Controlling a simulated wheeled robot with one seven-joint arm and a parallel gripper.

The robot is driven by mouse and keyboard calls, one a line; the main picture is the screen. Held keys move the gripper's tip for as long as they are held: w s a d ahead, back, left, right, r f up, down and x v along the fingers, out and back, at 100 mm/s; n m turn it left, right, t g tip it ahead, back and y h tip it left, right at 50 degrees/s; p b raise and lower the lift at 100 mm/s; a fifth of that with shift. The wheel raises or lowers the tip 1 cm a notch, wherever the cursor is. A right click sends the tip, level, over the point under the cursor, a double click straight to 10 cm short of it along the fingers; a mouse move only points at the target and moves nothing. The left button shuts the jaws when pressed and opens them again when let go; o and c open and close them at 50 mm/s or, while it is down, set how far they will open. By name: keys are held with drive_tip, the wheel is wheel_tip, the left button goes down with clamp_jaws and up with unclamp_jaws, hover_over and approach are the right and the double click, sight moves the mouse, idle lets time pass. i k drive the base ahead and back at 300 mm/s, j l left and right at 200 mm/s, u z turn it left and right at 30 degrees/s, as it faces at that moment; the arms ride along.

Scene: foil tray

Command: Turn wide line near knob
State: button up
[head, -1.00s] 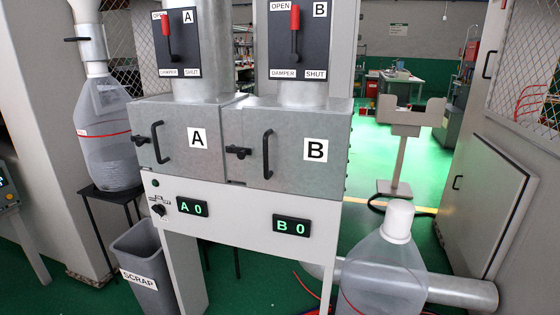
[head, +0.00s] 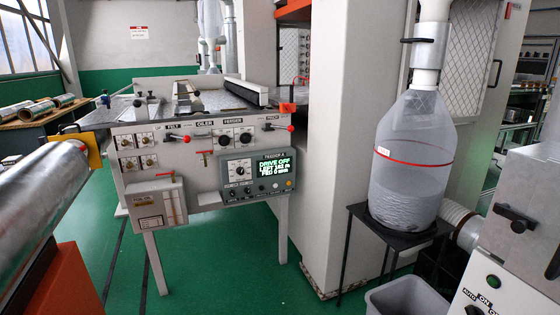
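A grey feeder machine (head: 200,160) on legs stands left of centre in the head view. Its front panel carries a group of small knobs (head: 138,152) at the left; their labels are too small to read. Two larger black round dials (head: 235,139) sit under the FEEDER label. A grey control box (head: 258,177) below has its own black knob (head: 240,171) and a lit green screen (head: 273,168) reading DRIVE OFF. I cannot tell which knob is the wide line near one. My gripper is not in view.
A metal roller (head: 40,205) on an orange frame is at the left front. A clear bag (head: 410,165) hangs over a black stand at right. A grey bin (head: 408,297) and a cabinet (head: 525,240) are at the lower right. Green floor (head: 215,265) before the feeder is clear.

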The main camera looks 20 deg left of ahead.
sight(245, 138)
drive_tip(key=i+j+u, duration=0.15)
drive_tip(key=i+u, duration=0.95)
drive_tip(key=i+z, duration=0.15)
drive_tip(key=i, duration=0.85)
drive_tip(key=i+j+z, duration=0.15)
drive_tip(key=i, duration=0.8)
drive_tip(key=i+z, duration=0.35)
drive_tip(key=i+j+z, duration=0.1)
drive_tip(key=i+z, duration=0.15)
drive_tip(key=z, duration=0.15)
drive_tip(key=i+j+z, duration=0.2)
drive_tip(key=z, duration=0.15)
drive_tip(key=i, duration=0.05)
